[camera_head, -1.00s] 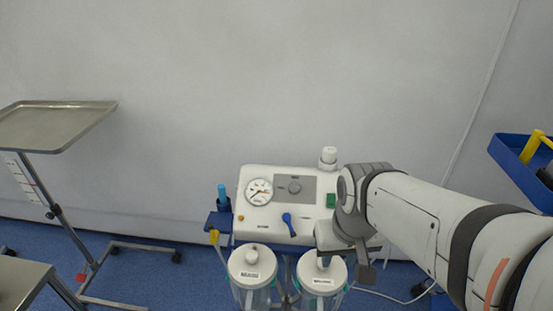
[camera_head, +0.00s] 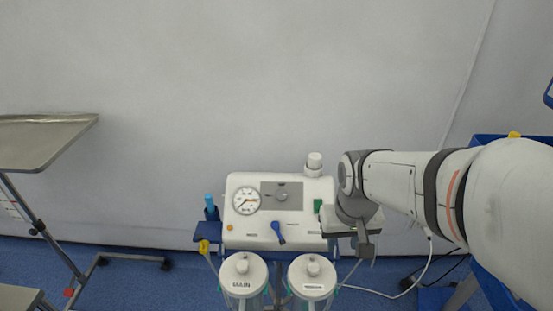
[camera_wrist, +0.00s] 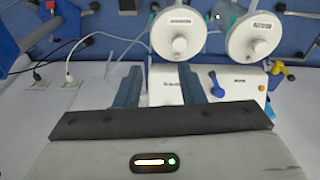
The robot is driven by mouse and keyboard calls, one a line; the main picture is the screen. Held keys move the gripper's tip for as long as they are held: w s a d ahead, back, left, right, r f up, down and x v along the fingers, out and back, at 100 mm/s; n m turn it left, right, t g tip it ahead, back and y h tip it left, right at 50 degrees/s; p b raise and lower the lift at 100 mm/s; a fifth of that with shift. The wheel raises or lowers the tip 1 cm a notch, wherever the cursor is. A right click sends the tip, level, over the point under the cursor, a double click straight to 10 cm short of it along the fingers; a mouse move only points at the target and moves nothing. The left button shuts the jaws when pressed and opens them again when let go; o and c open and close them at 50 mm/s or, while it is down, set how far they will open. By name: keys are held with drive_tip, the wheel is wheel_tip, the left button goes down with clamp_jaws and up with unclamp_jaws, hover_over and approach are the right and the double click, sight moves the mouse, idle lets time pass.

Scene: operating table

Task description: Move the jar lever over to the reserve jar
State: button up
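The jar lever (camera_head: 279,231) is a small blue handle on the front of a white suction unit (camera_head: 250,238). In the head view it points downward, tilted slightly right. The main jar (camera_head: 244,272) stands below left of the lever, and the reserve jar (camera_head: 312,275) below right. Both have white lids with knobs. My gripper (camera_wrist: 160,70) is open and empty, its two dark fingers apart. In the head view it is at the unit's right end, right of the lever and apart from it.
A round gauge (camera_head: 246,201) and grey dial plate (camera_head: 282,195) are above the lever. A green switch (camera_head: 317,206) lies near my wrist. A white cable (camera_head: 400,294) runs at the right. A metal tray stand (camera_head: 45,143) stands at the left.

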drive_tip(key=w+a+n+p, duration=0.2)
drive_tip(key=w+a+p, duration=0.55)
drive_tip(key=w, duration=0.25)
drive_tip(key=n+g+p, duration=0.1)
drive_tip(key=n+p, duration=0.1)
drive_tip(key=p, duration=0.4)
hover_over(279, 234)
drive_tip(key=shift+h, duration=0.4)
wheel_tip(279, 234, down, 6)
drive_tip(key=shift+s+a+f, duration=0.1)
drive_tip(key=shift+s+a, duration=0.05)
drive_tip(key=f, duration=0.8)
drive_tip(key=shift+w+f+p, duration=0.2)
drive_tip(key=shift+f+p, duration=0.05)
drive_tip(key=shift+p, duration=0.05)
drive_tip(key=shift+c, duration=0.4)
clamp_jaws()
